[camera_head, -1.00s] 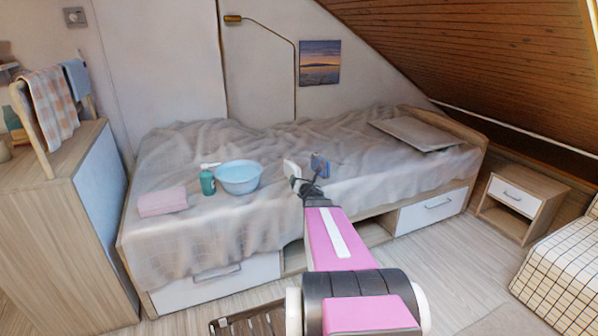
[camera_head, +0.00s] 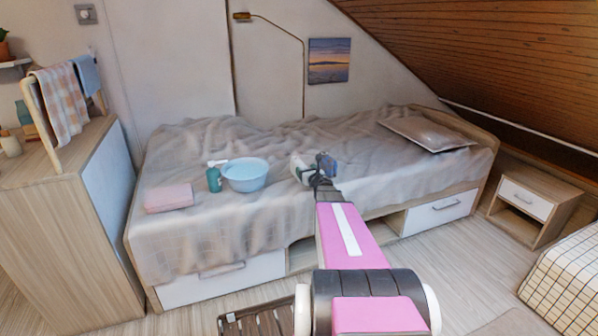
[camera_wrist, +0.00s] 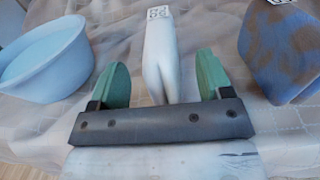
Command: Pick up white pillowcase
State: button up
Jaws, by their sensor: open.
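A slim white item (camera_wrist: 160,45) with a lengthwise crease and a black-and-white printed patch at its far end stands out in the wrist view. It looks like the folded white pillowcase, though I cannot tell for sure that it is cloth. My gripper (camera_wrist: 162,78) is open, its two green fingers apart on either side of the white item's near end. I cannot tell whether they touch it. In the head view, my gripper (camera_head: 317,184) is over the middle of the bed, and the white item (camera_head: 299,167) shows just beyond it.
A blue bowl (camera_head: 246,176) is left of my gripper, with a green dispenser (camera_head: 214,178) beside it. A blue and brown block (camera_wrist: 283,48) sits close on the right.

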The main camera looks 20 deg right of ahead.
aim_at(302, 164)
jog(key=w, duration=0.4)
jog(key=shift+w+a+r, duration=0.15)
jog(key=shift+a, duration=0.1)
jog(key=c, duration=1.1)
jog(key=shift+o, duration=0.2)
jog(key=shift+r, duration=0.15)
